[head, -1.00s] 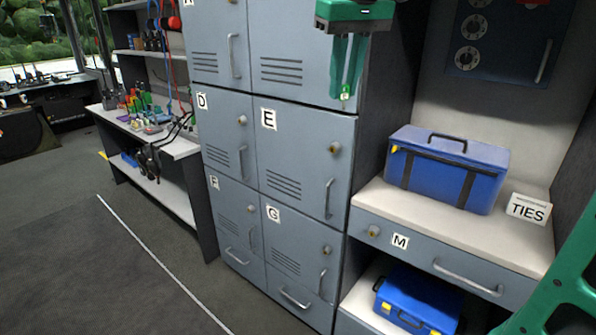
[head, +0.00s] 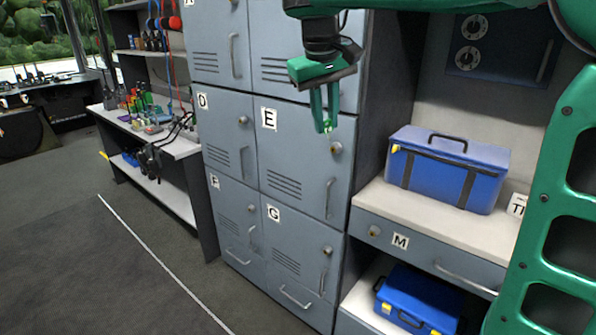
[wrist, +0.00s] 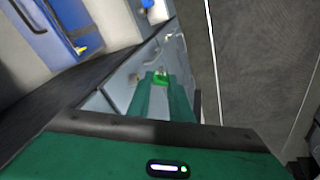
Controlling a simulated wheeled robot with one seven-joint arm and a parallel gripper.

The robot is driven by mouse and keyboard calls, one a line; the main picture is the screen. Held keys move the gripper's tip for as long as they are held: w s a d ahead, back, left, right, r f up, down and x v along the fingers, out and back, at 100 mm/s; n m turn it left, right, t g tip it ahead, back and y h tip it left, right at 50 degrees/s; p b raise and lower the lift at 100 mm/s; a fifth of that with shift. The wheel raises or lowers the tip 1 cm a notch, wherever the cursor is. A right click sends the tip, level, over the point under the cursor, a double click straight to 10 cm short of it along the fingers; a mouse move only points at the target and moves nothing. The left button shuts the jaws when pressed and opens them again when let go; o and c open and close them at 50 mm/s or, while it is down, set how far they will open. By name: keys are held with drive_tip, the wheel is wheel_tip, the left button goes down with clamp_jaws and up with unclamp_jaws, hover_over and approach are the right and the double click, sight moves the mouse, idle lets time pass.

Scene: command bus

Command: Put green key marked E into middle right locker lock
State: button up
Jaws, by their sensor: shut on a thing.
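My gripper (head: 325,128) points down in front of the locker door marked E (head: 290,170), the middle right one. Its fingers are shut on a small green key (wrist: 160,79), which shows at the fingertips in the wrist view. Any letter on the key is too small to read. The round lock (head: 336,148) of door E is at the door's upper right, just below and right of the fingertips. I cannot tell whether the key touches it. Door E is closed.
Closed doors D (head: 225,135), F (head: 233,215) and G (head: 300,250) surround door E. To the right, a blue case (head: 447,170) stands on a shelf above drawer M (head: 430,255). Floor (head: 90,270) at the lower left is clear.

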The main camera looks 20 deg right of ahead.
sight(331, 148)
drive_tip(key=w+f+n+t+h, duration=0.15)
drive_tip(key=f+h, duration=0.35)
drive_tip(key=f, duration=0.5)
drive_tip(key=w+f+n+t+h, duration=0.1)
drive_tip(key=w+f+t+h, duration=0.3)
drive_tip(key=f, duration=0.7)
drive_tip(key=s+a+r+n+t, duration=0.2)
drive_tip(key=a+r+n+t, duration=0.3)
drive_tip(key=r+n, duration=0.15)
drive_tip(key=w+d, duration=0.4)
drive_tip(key=d, duration=0.2)
drive_tip(key=shift+w+d+r+m, duration=0.15)
drive_tip(key=shift+w+d+m, duration=0.25)
drive_tip(key=shift+w+d, duration=0.4)
drive_tip(key=shift+d, duration=0.2)
drive_tip(key=shift+w+d, duration=0.35)
drive_tip(key=shift+d, duration=0.25)
idle(2.0)
